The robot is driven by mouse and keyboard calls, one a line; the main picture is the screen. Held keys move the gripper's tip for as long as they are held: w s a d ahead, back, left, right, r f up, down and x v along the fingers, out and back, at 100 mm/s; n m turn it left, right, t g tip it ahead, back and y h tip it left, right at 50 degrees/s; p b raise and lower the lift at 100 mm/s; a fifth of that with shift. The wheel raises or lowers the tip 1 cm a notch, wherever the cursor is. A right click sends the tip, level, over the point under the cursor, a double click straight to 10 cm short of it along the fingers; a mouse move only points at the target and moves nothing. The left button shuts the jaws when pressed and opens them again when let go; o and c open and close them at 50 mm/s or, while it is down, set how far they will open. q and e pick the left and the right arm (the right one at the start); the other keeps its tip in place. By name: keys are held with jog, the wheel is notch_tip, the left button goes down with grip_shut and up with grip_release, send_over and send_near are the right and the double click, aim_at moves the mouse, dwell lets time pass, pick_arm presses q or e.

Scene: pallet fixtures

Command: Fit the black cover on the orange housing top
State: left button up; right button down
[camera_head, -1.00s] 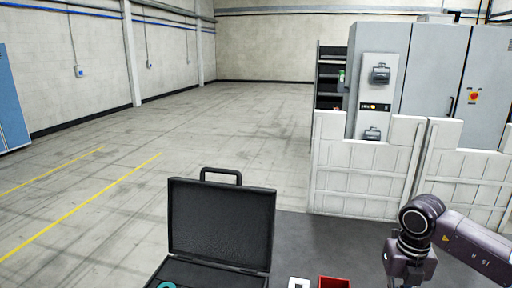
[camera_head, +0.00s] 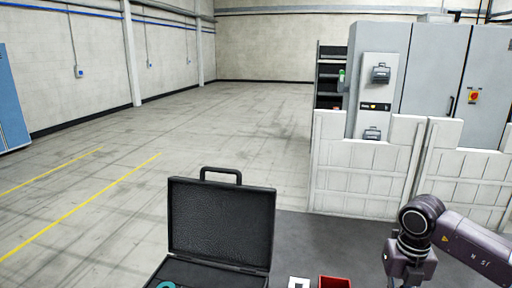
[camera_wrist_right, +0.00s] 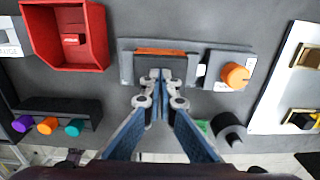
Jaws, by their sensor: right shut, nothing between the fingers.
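In the right wrist view, an orange strip (camera_wrist_right: 160,51) shows along the far edge of a dark block (camera_wrist_right: 182,63), which sits on a grey fixture (camera_wrist_right: 126,68). The strip looks like part of the orange housing and the dark block like the black cover lying over it; how fully they are seated I cannot tell. My right gripper (camera_wrist_right: 161,75) is shut and empty, its fingertips together over the middle of the dark block, hiding part of it. Whether they touch it is unclear. In the head view only my right arm shows, at lower right. My left gripper is out of view.
Beside the block is a grey fixture with an orange round part (camera_wrist_right: 236,76). A black cylinder (camera_wrist_right: 229,130), a red bin (camera_wrist_right: 64,60), a dark rack with coloured knobs (camera_wrist_right: 60,108) and a white board (camera_wrist_right: 276,100) surround it. An open black case (camera_head: 221,225) stands left.

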jog(key=shift+r+p, duration=2.15)
jog(key=shift+r, duration=1.4)
jog(key=shift+f, duration=0.15)
